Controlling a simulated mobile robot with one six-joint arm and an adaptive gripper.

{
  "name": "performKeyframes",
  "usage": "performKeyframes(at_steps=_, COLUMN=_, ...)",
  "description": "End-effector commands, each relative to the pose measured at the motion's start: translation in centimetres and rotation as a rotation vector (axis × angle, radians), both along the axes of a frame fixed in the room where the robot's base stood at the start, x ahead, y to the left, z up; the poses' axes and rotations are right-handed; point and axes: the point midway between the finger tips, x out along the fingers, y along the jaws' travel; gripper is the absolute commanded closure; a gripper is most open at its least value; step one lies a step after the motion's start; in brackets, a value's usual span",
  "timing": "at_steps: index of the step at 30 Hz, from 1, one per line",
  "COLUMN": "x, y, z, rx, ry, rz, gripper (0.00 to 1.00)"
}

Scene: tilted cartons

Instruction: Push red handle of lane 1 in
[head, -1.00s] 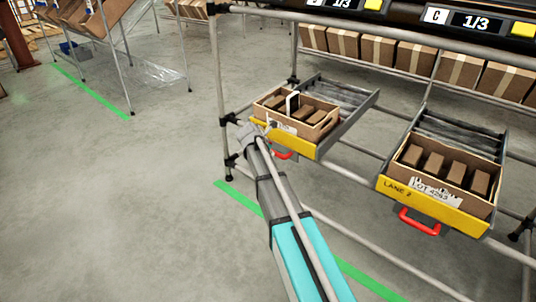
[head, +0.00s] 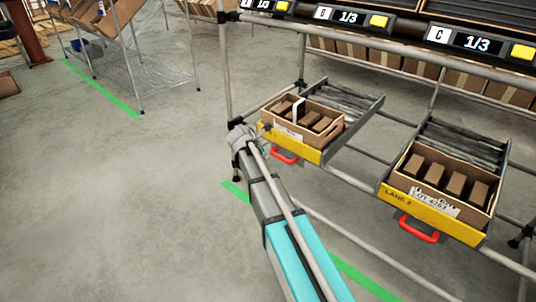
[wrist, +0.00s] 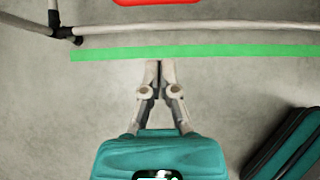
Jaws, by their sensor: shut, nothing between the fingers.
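The red handle (head: 284,155) sits on the yellow front (head: 305,148) of the left tray, which I take as lane 1; its label is hidden. The tray holds a carton (head: 328,136) with several brown boxes and one white upright piece. In the wrist view, my gripper (wrist: 160,64) is shut and empty. A red handle (wrist: 155,2) shows at the top edge, ahead of the fingertips with a gap between.
The lane 2 tray (head: 398,205), with its own red handle (head: 418,230) and carton, is to the right. Metal rack tubes (head: 225,75) stand behind my gripper. A green floor line (head: 365,280) runs below. Open floor lies to the left.

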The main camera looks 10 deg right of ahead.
Motion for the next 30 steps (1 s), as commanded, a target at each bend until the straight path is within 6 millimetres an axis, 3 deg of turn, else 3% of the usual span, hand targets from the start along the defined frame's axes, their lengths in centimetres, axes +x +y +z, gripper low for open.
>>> performKeyframes(at_steps=3, x=-0.6, y=0.6, z=1.4, rx=0.0, ry=0.001, rz=0.001, gripper=1.0)
performKeyframes(at_steps=10, x=-1.2, y=1.5, z=2.7, rx=-0.001, ry=-0.001, rz=0.0, gripper=1.0)
performKeyframes(at_steps=30, x=-1.5, y=1.8, z=3.1, rx=0.0, ry=0.0, rz=-0.001, gripper=1.0)
